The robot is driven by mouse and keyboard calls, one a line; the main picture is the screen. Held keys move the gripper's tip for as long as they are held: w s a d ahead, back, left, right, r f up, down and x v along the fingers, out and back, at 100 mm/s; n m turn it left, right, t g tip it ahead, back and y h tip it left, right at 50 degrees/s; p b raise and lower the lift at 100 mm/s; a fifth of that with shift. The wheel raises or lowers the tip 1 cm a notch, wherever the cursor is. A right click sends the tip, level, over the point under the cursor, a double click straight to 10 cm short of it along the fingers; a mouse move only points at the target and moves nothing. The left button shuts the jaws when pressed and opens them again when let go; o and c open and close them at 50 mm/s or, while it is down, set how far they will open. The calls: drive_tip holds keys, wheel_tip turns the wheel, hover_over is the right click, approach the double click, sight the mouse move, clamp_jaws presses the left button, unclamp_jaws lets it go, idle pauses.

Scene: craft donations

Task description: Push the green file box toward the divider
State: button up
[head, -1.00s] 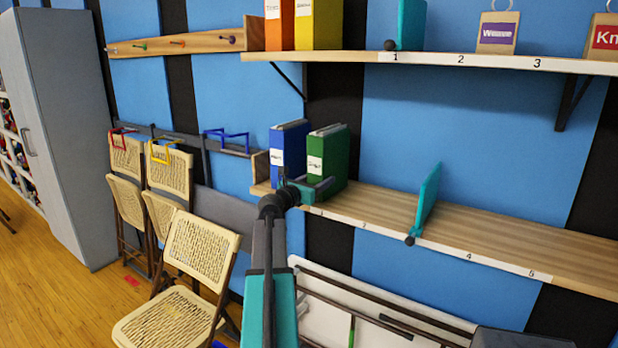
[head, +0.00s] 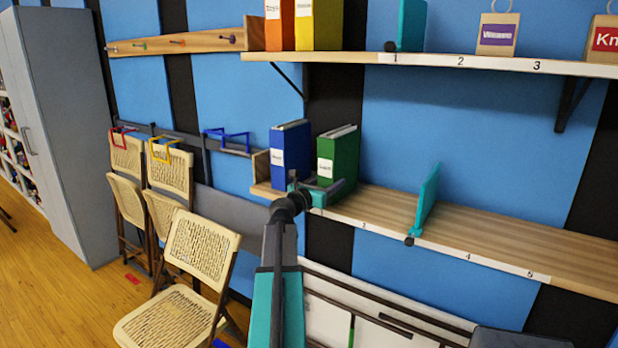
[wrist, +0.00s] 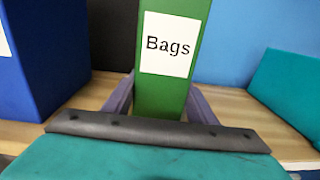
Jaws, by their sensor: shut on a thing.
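The green file box (head: 340,158) stands upright on the lower shelf, with a white label reading "Bags" in the wrist view (wrist: 170,75). My gripper (head: 327,190) is at its lower front, with a finger on each side of the box near its base, shut on it. The teal divider (head: 427,197) stands on the same shelf to the right, with a clear gap between it and the green box. The divider also shows at the right of the wrist view (wrist: 290,90).
A blue file box (head: 291,154) stands to the left of the green one, with a gap between them. The lower shelf (head: 500,242) is bare right of the divider. The upper shelf (head: 430,57) overhangs with orange and yellow boxes. Folding chairs (head: 195,250) stand at lower left.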

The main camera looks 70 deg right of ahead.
drive_tip(key=shift+s+a+p, duration=0.9)
drive_tip(key=shift+s+a, duration=0.1)
drive_tip(key=shift+s, duration=2.85)
drive_tip(key=shift+s+a+p, duration=0.95)
drive_tip(key=shift+s+a, duration=0.1)
drive_tip(key=shift+s, duration=2.85)
drive_tip(key=shift+s+a+p, duration=0.9)
drive_tip(key=shift+s+a, duration=0.1)
drive_tip(key=shift+s, duration=2.85)
drive_tip(key=o, duration=1)
